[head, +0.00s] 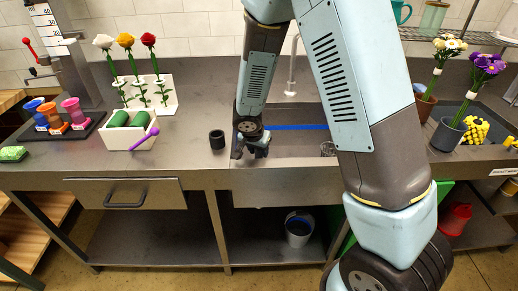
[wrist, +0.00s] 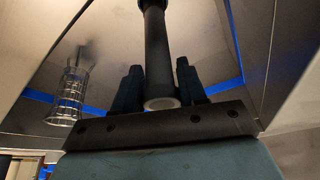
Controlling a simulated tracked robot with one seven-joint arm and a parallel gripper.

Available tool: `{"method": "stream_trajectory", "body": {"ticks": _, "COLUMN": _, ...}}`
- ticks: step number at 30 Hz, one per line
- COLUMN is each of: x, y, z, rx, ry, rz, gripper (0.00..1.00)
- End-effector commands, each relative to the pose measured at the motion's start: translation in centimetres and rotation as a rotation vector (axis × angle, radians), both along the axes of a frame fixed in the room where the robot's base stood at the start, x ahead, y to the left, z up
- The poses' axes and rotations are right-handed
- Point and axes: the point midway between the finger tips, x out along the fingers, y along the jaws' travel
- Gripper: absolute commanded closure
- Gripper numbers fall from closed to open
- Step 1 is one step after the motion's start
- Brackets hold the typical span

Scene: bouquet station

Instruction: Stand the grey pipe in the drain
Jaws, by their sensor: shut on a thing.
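The grey pipe (wrist: 157,55) is a dark, straight tube in the wrist view, with a pale round end toward the camera. My gripper (wrist: 158,88) is shut on it, one finger on each side. Its far end runs to the picture's top edge, where a wider collar shows. In the head view my gripper (head: 252,152) points down at the left side of the sink (head: 290,148); the pipe cannot be made out there. I cannot make out the drain in either view.
A clear ribbed glass (wrist: 70,95) stands in the sink; it also shows in the head view (head: 328,148). A blue strip (head: 295,127) runs along the sink. A white box (head: 128,130) is farther left.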

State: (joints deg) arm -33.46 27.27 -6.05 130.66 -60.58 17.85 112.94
Motion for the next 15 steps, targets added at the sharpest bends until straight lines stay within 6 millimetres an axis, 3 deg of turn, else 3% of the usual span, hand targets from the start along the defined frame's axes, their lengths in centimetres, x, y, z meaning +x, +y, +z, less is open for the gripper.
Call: {"method": "stream_trajectory", "body": {"ticks": 15, "x": 0.00, "y": -0.02, "z": -0.94, "rx": -0.001, "ry": 0.000, "rz": 0.000, "gripper": 1.00}}
